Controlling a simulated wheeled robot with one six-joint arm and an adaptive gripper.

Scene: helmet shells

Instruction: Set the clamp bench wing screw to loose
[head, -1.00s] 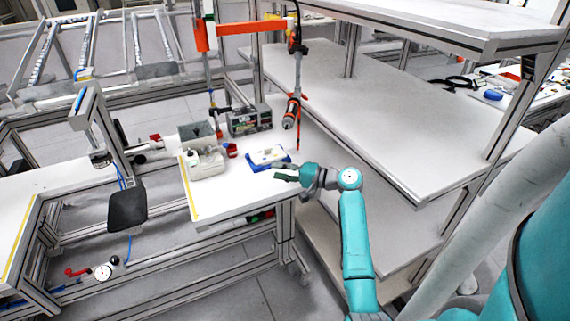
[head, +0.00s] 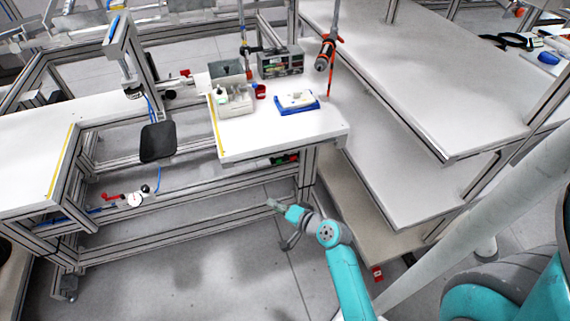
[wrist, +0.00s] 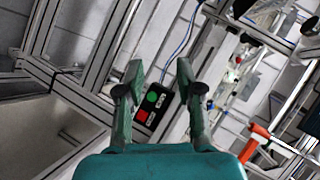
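My gripper (head: 273,204) is low in front of the white bench (head: 290,137), below its top, in the head view. In the wrist view my gripper (wrist: 159,72) has its two fingers apart, with nothing between them. I cannot make out a wing screw for certain in either view. At the left bench, a clamp-like upright (head: 122,50) stands above a black pad (head: 158,142). A red-handled part (head: 111,197) with a round gauge (head: 134,199) sits on the lower rail there.
A box with green and red buttons (wrist: 151,104) appears beyond my fingers. An orange-striped tool (head: 325,53) hangs above. Shelves (head: 395,85) rise at right; the floor in front is clear.

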